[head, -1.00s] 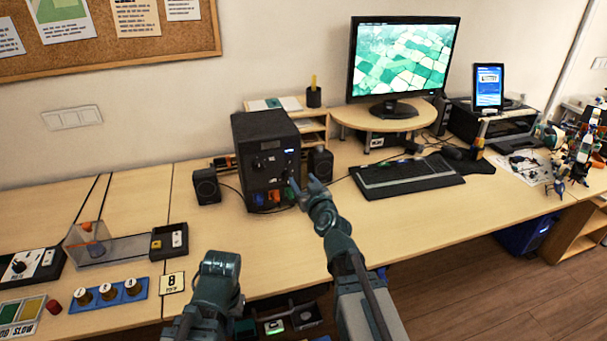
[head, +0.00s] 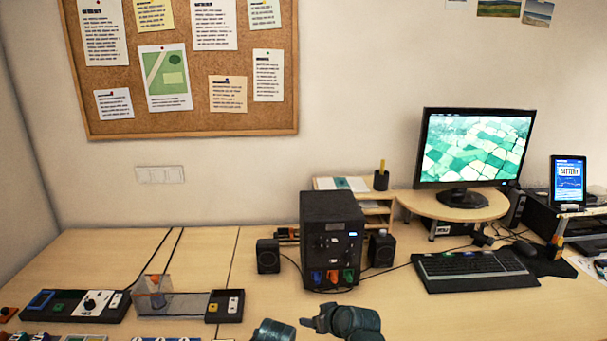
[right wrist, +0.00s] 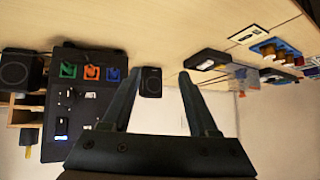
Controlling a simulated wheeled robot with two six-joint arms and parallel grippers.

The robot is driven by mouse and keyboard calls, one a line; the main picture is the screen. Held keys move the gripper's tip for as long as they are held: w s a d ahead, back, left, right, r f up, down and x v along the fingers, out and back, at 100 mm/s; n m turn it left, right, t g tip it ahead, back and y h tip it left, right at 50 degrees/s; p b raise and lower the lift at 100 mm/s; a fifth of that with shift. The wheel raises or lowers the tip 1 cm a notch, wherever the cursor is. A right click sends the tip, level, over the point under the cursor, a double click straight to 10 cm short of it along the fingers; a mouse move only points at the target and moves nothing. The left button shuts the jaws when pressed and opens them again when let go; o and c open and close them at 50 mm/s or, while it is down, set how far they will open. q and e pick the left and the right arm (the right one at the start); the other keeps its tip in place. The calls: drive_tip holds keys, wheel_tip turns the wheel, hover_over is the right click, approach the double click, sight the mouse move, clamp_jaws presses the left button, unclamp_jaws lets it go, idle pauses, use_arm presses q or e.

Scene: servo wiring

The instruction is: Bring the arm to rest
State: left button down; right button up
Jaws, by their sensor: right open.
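My right gripper (head: 308,322) shows at the bottom edge of the head view, in front of the black box with the coloured sockets (head: 333,240). In the right wrist view my right gripper (right wrist: 158,76) has its two dark fingers wide apart with nothing between them. It is clear of the desk items. The left gripper itself cannot be made out.
A speaker stands on each side of the box, the left one (head: 268,256) and the right one (head: 381,250). The keyboard (head: 472,268) and monitor (head: 474,150) are to the right. A control panel (head: 75,305) lies at left. The desk between is partly bare.

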use_arm(q)
wheel_tip(320, 180, up, 5)
drive_tip(key=p, duration=0.4)
drive_tip(key=shift+r, duration=0.1)
use_arm(e)
drive_tip(key=s+f+g+h, duration=0.2)
drive_tip(key=s+g+h, duration=0.4)
drive_tip(key=s, duration=1.2)
drive_tip(key=d+g, duration=0.1)
drive_tip(key=g, duration=0.1)
drive_tip(key=shift+m+g, duration=0.3)
drive_tip(key=shift+g, duration=0.1)
use_arm(q)
drive_tip(key=c, duration=1.5)
unclamp_jaws()
drive_tip(key=shift+c, duration=0.2)
use_arm(e)
drive_tip(key=shift+a, duration=0.1)
